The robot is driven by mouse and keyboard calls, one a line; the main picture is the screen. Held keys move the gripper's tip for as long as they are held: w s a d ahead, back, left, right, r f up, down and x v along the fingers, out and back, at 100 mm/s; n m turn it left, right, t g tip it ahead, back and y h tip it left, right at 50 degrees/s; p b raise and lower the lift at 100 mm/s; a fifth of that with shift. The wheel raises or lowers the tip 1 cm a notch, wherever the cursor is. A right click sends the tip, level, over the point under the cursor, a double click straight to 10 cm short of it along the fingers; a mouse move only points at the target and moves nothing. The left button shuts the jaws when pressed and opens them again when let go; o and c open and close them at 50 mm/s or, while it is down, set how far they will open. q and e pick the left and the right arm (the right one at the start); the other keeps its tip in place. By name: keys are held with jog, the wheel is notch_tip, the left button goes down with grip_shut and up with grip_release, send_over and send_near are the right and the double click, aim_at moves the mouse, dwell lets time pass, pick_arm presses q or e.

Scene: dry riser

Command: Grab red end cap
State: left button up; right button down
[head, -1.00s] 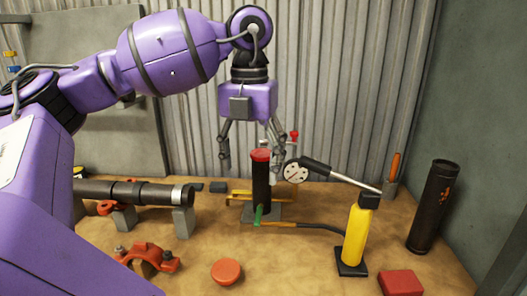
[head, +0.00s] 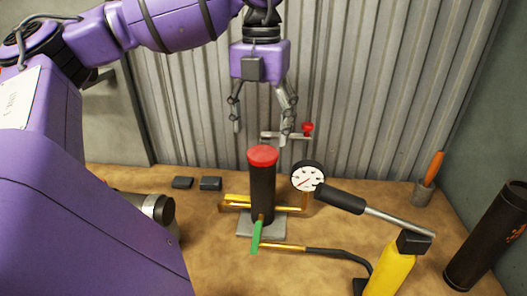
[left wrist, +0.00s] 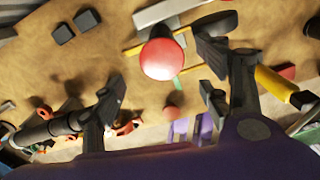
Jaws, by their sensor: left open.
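The red end cap (head: 262,156) sits on top of an upright dark pipe (head: 262,195) that stands on a grey base plate. My left gripper (head: 260,135) points down with its two fingers spread, empty, and appears just above and behind the cap in the head view. In the left wrist view the red cap (left wrist: 162,58) shows as a round disc between the spread fingers, apart from both. My right gripper is not in view.
A yellow-bodied tool (head: 390,272) is at the front right, a dark cylinder (head: 487,240) at the far right. A corrugated wall rises behind.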

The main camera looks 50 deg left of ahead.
aim_at(262, 152)
pick_arm(q)
jog(key=shift+s+f, duration=0.15)
jog(key=shift+f, duration=0.15)
jog(key=shift+d+f, duration=0.1)
jog(key=shift+f, duration=0.4)
notch_tip(262, 152, down, 4)
jog(key=shift+f+p, duration=0.2)
jog(key=shift+p, duration=0.65)
jog(key=shift+f, duration=0.4)
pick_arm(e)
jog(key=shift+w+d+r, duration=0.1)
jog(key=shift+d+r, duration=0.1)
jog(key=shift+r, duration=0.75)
pick_arm(q)
jog(key=c, duration=0.3)
jog(key=shift+w, duration=0.2)
jog(key=c, duration=1.1)
jog(key=shift+r, duration=0.1)
